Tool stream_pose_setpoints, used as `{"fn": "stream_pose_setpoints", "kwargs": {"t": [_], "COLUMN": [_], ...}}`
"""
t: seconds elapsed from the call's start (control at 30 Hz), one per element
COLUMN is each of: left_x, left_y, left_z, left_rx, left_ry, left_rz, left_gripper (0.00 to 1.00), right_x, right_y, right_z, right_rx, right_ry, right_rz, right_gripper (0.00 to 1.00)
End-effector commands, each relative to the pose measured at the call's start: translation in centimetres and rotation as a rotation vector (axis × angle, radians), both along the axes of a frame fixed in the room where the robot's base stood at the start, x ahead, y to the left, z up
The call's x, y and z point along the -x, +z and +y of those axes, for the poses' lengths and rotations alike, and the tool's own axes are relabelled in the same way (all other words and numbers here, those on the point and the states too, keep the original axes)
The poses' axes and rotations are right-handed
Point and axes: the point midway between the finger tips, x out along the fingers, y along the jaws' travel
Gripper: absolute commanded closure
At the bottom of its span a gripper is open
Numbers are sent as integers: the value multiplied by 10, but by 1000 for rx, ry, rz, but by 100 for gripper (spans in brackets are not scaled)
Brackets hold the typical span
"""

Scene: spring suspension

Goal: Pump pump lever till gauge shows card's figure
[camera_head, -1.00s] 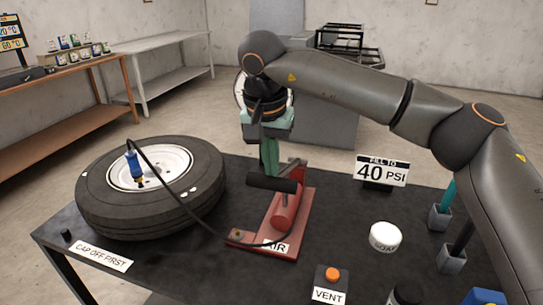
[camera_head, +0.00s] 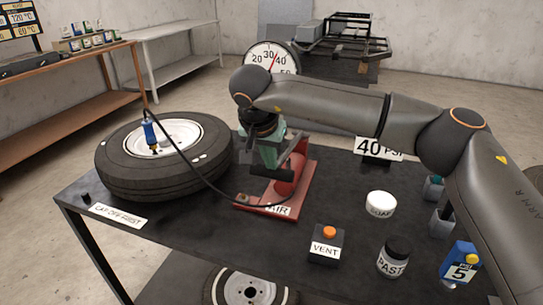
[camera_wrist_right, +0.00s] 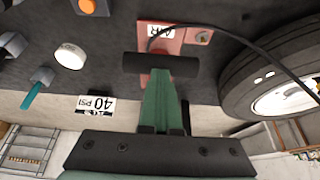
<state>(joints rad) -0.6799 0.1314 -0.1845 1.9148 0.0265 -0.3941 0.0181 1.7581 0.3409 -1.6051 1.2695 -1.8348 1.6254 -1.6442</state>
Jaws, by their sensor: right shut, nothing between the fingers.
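The red pump (camera_head: 290,178) stands on the dark table, labelled AIR. Its lever's black crossbar (camera_wrist_right: 160,66) shows in the right wrist view; in the head view my arm partly hides it. My right gripper (camera_head: 268,163) is shut and empty, with its green fingers at the bar; contact is hard to confirm. The wrist view also shows the fingers (camera_wrist_right: 158,84). The round white gauge (camera_head: 268,57) stands behind; its red needle appears between 30 and 40. The card (camera_head: 379,149) reads 40 PSI, partly behind my arm. My left gripper is out of view.
A tyre (camera_head: 120,178) lies at left with a blue chuck (camera_head: 151,135) on it and a hose to the pump. The orange-topped VENT button (camera_head: 326,245), white tub (camera_head: 381,205), PASTE jar (camera_head: 394,258) and blue 5 container (camera_head: 460,262) stand at front and right.

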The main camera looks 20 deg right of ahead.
Motion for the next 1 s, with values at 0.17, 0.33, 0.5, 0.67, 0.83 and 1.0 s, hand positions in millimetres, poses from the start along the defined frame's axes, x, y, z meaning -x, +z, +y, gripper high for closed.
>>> {"fn": "stream_pose_setpoints", "kwargs": {"t": [0.17, 0.33, 0.5, 0.67, 0.83, 1.0], "left_x": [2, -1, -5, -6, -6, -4], "left_y": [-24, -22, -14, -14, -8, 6], "left_z": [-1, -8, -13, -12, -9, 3], "left_rx": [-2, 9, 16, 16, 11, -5], "left_ry": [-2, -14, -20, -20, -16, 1], "left_rz": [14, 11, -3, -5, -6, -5], "left_gripper": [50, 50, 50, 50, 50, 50], "right_x": [2, 4, 5, 5, 6, 10], "right_y": [-49, -62, -64, -65, -53, -19], "right_z": [1, 2, 2, 2, 5, 15], "right_rx": [1, -2, -1, -1, -1, -3], "right_ry": [1, 0, 0, 1, 2, 4], "right_rz": [4, 6, 13, 14, 10, -7], "right_gripper": [100, 100, 100, 100, 100, 100]}}
